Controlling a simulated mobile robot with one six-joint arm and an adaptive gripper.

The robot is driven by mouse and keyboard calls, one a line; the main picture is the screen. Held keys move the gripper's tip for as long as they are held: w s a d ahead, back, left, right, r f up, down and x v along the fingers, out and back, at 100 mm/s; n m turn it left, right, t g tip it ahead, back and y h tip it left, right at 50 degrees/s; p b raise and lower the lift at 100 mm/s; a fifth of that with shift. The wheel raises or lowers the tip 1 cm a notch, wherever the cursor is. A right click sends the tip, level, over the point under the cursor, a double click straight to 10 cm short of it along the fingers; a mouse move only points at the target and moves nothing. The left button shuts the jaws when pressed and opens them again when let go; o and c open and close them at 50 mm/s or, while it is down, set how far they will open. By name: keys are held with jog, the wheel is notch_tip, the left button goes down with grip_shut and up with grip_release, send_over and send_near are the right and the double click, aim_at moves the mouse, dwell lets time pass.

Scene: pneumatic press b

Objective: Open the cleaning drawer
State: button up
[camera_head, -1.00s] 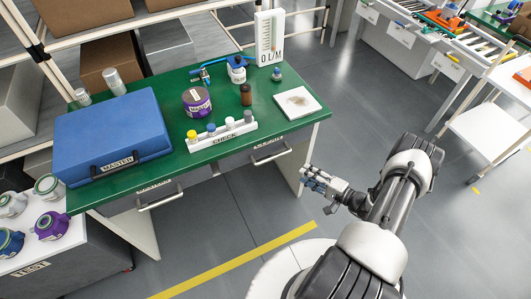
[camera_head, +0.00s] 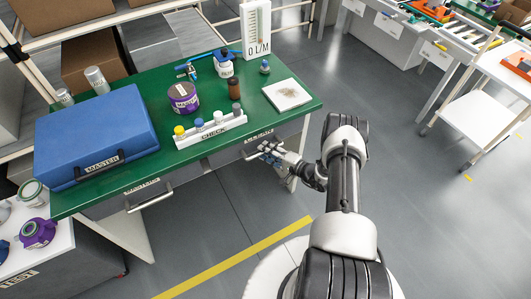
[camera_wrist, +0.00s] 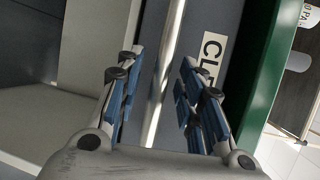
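The cleaning drawer (camera_head: 290,130) is the grey right-hand drawer under the green-topped table, and it looks shut. Its label shows in part, reading "CL", in the wrist view (camera_wrist: 212,50). Its bar handle (camera_wrist: 168,48) runs between my fingers in the wrist view. My gripper (camera_head: 271,152) is at this handle, at the table's front right. In the wrist view my gripper (camera_wrist: 158,75) is open, with blue-padded fingers on either side of the bar and gaps visible. In the head view the gripper hides part of the handle.
A second drawer handle (camera_head: 149,198) sits at the left of the table front. On the green table (camera_head: 150,100) stand a blue case (camera_head: 95,132), a white rack (camera_head: 212,131) of bottles and a white plate (camera_head: 287,95). Floor in front is clear.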

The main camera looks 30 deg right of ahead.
jog(key=shift+w+a, duration=0.25)
jog(key=shift+w, duration=0.25)
grip_shut()
dwell(0.5)
